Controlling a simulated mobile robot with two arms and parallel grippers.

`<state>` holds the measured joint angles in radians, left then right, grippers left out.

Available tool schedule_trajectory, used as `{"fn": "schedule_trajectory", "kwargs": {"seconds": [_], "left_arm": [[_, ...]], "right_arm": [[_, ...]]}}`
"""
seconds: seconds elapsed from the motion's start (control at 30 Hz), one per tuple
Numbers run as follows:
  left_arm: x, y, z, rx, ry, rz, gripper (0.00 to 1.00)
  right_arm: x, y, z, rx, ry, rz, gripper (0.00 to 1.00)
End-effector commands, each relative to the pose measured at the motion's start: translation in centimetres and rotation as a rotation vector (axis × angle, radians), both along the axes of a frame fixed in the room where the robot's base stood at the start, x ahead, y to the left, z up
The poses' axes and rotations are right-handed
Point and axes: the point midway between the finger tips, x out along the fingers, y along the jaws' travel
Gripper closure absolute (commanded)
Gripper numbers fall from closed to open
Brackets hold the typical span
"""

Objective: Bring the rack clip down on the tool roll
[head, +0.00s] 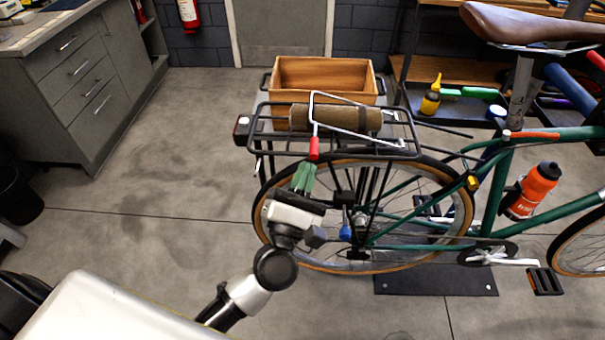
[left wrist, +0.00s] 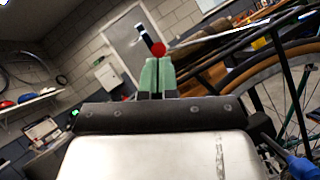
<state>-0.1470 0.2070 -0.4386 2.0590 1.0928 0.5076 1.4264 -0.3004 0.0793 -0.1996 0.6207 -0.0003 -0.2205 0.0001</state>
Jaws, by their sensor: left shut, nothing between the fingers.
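The rack clip (head: 314,128) is a pale wire frame with a red grip, lying across the view of the brown tool roll (head: 345,118) on the black rear rack (head: 270,151). I cannot tell whether the wire touches the roll. My left gripper (head: 304,172) has green fingers, shut and empty, just below the red grip at the rack's near side. In the left wrist view the closed fingertips (left wrist: 157,62) are right beneath the red grip (left wrist: 158,48); contact is unclear. The roll (left wrist: 203,48) shows behind the wire there. My right gripper is out of view.
A wooden crate (head: 325,72) stands behind the rack. The green bicycle (head: 490,190) fills the right, its rear wheel (head: 462,215) just beside my left gripper. A blue-ended lever (head: 346,233) hangs near the wheel. The floor to the left (head: 170,160) is clear.

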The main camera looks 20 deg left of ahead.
Motion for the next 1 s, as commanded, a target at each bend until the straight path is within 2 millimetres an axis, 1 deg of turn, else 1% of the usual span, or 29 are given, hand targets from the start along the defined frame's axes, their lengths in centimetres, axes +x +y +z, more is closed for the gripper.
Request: {"fn": "schedule_trajectory", "kwargs": {"seconds": [0.17, 0.27, 0.4, 0.5, 0.6, 0.73, 1.0], "left_arm": [[0.0, 0.0, 0.3, 0.007, 0.002, 0.0, 1.0], [0.0, -0.1, 1.3, 0.037, 0.011, 0.001, 1.0], [0.1, -0.4, 3.1, 0.106, 0.031, 0.0, 1.0], [0.2, -0.6, 4.0, 0.155, 0.044, 0.0, 1.0], [0.2, -0.9, 4.5, 0.194, 0.055, 0.001, 1.0], [0.3, -1.1, 4.7, 0.223, 0.062, 0.001, 1.0], [0.3, -1.1, 4.5, 0.23, 0.064, 0.001, 1.0]], "right_arm": [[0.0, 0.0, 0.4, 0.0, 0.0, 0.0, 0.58], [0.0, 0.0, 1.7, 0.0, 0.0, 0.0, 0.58], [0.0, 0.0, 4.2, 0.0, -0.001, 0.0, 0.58], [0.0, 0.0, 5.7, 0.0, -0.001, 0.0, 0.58], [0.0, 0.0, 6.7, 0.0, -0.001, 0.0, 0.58], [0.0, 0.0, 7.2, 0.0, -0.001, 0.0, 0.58], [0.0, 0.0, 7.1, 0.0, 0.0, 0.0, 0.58]]}}
